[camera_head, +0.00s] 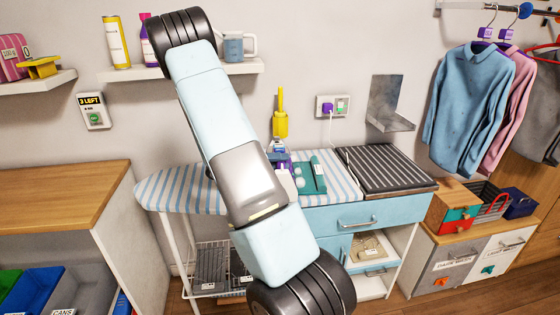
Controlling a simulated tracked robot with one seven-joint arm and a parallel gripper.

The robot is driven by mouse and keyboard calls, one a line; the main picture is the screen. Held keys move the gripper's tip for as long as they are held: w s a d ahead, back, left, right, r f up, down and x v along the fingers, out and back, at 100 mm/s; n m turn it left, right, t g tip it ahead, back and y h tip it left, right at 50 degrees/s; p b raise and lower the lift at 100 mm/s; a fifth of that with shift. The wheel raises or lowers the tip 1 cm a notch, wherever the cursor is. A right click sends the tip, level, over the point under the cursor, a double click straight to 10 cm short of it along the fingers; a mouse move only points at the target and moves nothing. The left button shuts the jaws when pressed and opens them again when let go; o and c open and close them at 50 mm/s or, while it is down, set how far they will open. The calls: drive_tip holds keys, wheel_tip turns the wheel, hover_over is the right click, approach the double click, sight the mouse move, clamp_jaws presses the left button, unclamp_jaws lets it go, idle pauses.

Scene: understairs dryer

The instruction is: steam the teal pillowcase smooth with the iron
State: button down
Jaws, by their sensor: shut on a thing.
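The teal pillowcase (316,178) lies on the striped top in the middle, with pale rounded patches or small objects on its left part. At its left edge is the purple and white iron (281,163), mostly hidden behind my arm. My gripper (278,148) shows only as a small part at the top of the iron and is shut on it. My arm covers the rest of the gripper and the iron's lower side. I cannot tell whether the iron's sole touches the cloth.
The striped ironing board (180,190) extends left. A dark ribbed mat (385,168) lies right, above a blue drawer (350,217). A yellow object (280,123) shows behind the iron. Shirts (465,100) hang at right.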

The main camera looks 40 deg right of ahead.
sight(282, 169)
drive_tip(key=shift+s+a+f, duration=0.15)
drive_tip(key=shift+f, duration=0.15)
drive_tip(key=shift+s+a+r, duration=0.1)
drive_tip(key=shift+s+a, duration=1)
drive_tip(key=shift+s, duration=0.3)
drive_tip(key=shift+s+a+r, duration=0.15)
drive_tip(key=shift+s, duration=0.15)
drive_tip(key=shift+s+a, duration=0.3)
drive_tip(key=shift+s, duration=0.15)
drive_tip(key=shift+f+v, duration=0.15)
drive_tip(key=shift+v, duration=1.1)
drive_tip(key=shift+f+v, duration=0.1)
drive_tip(key=shift+v, duration=1.15)
